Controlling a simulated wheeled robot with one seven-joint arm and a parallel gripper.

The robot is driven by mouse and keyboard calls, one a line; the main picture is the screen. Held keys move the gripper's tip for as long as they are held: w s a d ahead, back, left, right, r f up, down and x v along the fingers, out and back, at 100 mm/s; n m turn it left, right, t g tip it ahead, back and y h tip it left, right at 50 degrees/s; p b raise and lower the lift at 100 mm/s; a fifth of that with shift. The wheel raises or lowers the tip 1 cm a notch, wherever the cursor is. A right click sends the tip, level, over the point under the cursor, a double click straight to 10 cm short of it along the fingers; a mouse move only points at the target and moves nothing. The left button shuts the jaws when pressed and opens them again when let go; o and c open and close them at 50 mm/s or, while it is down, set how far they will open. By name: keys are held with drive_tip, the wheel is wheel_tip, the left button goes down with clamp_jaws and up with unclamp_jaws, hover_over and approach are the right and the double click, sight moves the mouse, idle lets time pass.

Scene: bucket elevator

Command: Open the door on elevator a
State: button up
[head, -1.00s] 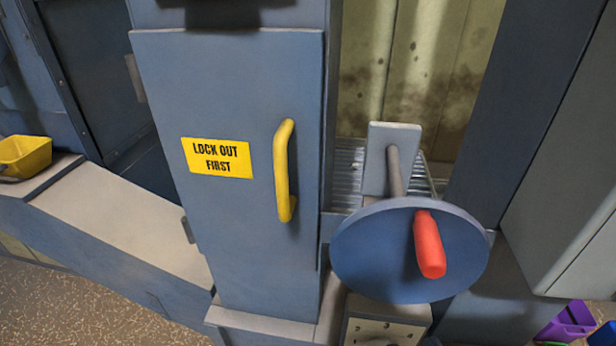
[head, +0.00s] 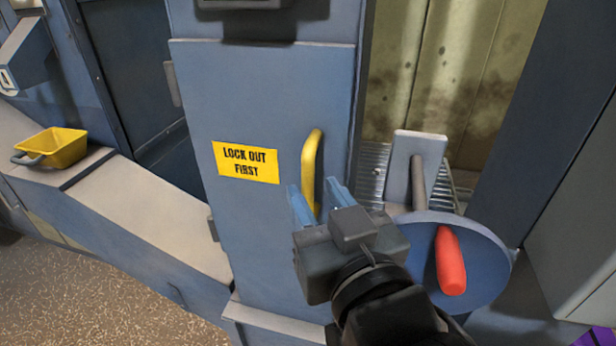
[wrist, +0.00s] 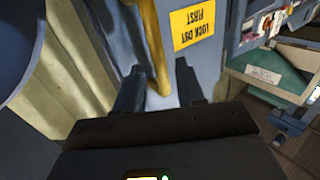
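The door (head: 240,220) is a tall blue-grey panel, and it looks closed. It bears a yellow "LOCK OUT FIRST" sign (head: 246,162) and a vertical yellow handle (head: 309,165) near its right edge. My gripper (head: 318,200) is open at the handle's lower part, with one blue finger on each side of it. In the wrist view the handle (wrist: 155,50) runs down between the two dark fingers (wrist: 158,90), with a gap visible to the right finger. The handle's lower end is partly hidden by my gripper in the head view.
A blue handwheel (head: 480,255) with a red knob (head: 450,262) stands close to the right of my gripper. A yellow scoop-like bucket (head: 60,147) sits on the ledge (head: 130,225) at left. The speckled floor (head: 90,300) at lower left is clear.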

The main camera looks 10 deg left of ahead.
sight(310, 188)
drive_tip(key=shift+x, duration=1.8)
clamp_jaws()
